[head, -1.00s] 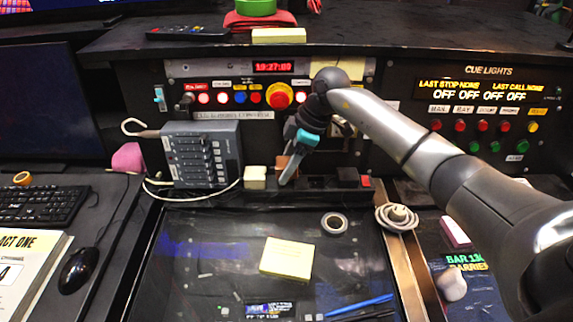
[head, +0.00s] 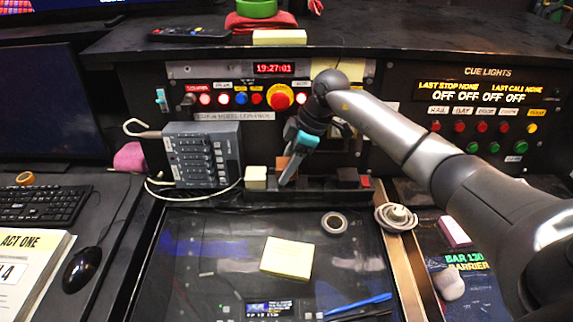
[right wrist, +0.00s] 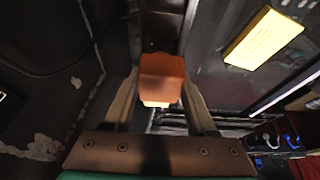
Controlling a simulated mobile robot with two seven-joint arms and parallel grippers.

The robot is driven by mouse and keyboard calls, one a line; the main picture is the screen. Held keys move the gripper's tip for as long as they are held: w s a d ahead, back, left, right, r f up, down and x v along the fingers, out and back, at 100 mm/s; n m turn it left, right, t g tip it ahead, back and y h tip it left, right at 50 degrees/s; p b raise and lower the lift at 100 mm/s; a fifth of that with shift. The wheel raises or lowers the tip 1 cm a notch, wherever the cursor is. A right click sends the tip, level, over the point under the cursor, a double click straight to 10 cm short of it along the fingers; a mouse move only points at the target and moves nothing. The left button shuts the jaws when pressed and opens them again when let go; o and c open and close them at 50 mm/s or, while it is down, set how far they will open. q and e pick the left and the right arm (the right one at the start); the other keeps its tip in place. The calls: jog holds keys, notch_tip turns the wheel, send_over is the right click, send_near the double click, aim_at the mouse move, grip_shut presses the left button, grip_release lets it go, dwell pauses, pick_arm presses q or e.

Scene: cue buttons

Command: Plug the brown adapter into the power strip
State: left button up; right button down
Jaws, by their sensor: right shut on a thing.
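The brown adapter (head: 282,163) is between the fingers of my right gripper (head: 287,176), at the back of the desk. In the right wrist view the orange-brown adapter (right wrist: 162,78) sits between the two fingers of the gripper (right wrist: 160,98), which is shut on it. The black power strip (head: 325,195) lies along the foot of the control panel, with a cream plug (head: 256,177) at its left and a red switch (head: 366,181) at its right end. The adapter is over the strip; its underside is hidden, so contact cannot be told. My left gripper is out of view.
A grey fader box (head: 203,155) with a pale cable stands left of the strip. A tape roll (head: 334,223), a yellow note pad (head: 287,259) and blue pens (head: 358,307) lie on the dark desk surface in front. A coiled cable (head: 396,217) is to the right.

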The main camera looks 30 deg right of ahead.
jog(key=shift+p, duration=0.45)
jog(key=shift+f, duration=0.25)
dwell(0.4)
jog(key=shift+f+b, duration=0.3)
jog(key=shift+f, duration=0.7)
jog(key=shift+c, duration=0.6)
grip_release()
jog(key=p+v, duration=0.1)
jog(key=v, duration=1.4)
